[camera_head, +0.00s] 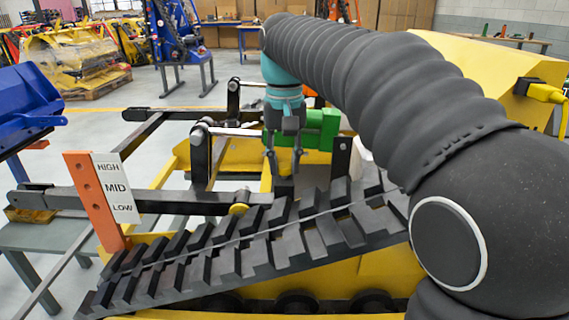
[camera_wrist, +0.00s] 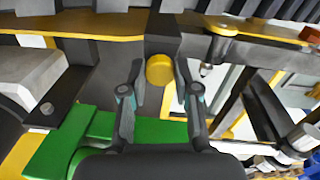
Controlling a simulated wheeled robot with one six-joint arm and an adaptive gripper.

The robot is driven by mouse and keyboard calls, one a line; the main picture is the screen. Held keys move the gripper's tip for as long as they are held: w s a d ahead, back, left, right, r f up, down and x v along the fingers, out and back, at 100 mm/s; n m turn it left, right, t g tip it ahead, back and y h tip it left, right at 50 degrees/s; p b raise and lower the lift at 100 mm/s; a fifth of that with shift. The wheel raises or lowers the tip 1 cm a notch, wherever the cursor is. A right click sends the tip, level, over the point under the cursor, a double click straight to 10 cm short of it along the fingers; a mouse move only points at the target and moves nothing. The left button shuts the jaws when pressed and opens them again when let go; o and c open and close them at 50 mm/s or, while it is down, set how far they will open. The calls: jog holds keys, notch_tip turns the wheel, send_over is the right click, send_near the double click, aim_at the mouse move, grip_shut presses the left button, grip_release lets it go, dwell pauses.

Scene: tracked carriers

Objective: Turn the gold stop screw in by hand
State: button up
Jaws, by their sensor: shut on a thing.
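The gold stop screw (camera_wrist: 159,70) shows its round face in the wrist view, in front of a dark block (camera_wrist: 161,36). My gripper (camera_wrist: 159,78) has one finger on each side of the screw and is shut on it. In the head view my gripper (camera_head: 284,172) points down behind the black track, beside a green block (camera_head: 320,130). How far the screw is turned in cannot be told.
The black rubber track (camera_head: 250,245) runs along the near side. A black lever (camera_head: 120,199) reaches left to an orange post (camera_head: 93,200) with a HIGH, MID, LOW plate (camera_head: 116,188). Black linkage arms with a silver rod (camera_head: 235,131) stand left of my gripper.

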jog(key=m, duration=0.3)
dwell(0.4)
jog(key=m, duration=1)
jog(key=o, duration=0.9)
jog(key=shift+o, duration=0.2)
